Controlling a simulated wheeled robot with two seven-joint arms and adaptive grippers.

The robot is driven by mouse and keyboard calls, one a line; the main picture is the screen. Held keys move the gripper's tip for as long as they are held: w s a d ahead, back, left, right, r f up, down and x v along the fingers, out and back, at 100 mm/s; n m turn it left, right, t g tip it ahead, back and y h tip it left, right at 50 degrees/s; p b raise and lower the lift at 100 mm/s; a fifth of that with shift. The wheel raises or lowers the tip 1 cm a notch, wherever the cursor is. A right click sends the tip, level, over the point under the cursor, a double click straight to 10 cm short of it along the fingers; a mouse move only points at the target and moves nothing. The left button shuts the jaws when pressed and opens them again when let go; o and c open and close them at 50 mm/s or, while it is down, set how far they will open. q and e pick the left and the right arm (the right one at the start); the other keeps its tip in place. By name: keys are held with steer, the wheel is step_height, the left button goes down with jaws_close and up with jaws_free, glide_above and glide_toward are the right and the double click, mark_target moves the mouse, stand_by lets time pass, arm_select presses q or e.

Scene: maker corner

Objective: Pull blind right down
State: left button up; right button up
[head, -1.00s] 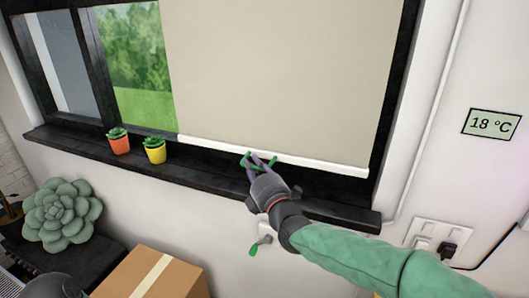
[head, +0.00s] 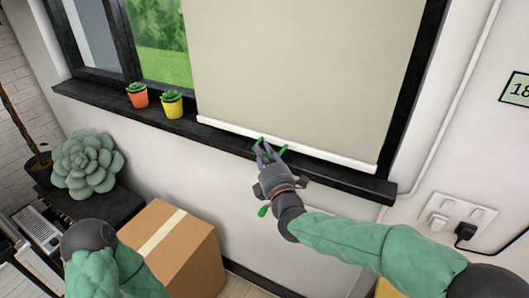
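The right blind (head: 290,70) is a beige roller blind covering most of the right window part. Its white bottom bar (head: 330,160) hangs close to the dark sill, slightly lower at its right end in the picture. My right gripper (head: 272,147) is at this bar, left of its middle, with its green-padded fingertips over the bar's edge. The tips look a little apart; whether they clamp the bar is not clear. My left gripper is not seen; only part of my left arm (head: 100,265) shows at the lower left.
Two potted succulents, orange (head: 138,96) and yellow (head: 172,104), stand on the sill (head: 100,97) left of the blind. A cardboard box (head: 180,250) stands below. A large succulent (head: 87,165) is at left, a socket plate (head: 458,215) at right.

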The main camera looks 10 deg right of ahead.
steer(key=o, duration=0.3)
steer(key=shift+f, duration=0.5)
steer(key=shift+o, duration=0.2)
steer(key=shift+r, duration=0.25)
steer(key=v, duration=1.2)
step_height(320, 180, down, 28)
steer(key=s+d+m+g+p, duration=0.1)
steer(key=m+g+p, duration=0.1)
steer(key=m+g, duration=0.9)
steer(key=s+f+m+g+p, duration=0.2)
steer(key=s+f+m+g, duration=0.5)
steer(key=s+f+m, duration=0.6)
steer(key=s+f, duration=0.5)
steer(key=f, duration=0.1)
steer(key=shift+s+a+g, duration=0.25)
steer(key=shift+s+g, duration=0.15)
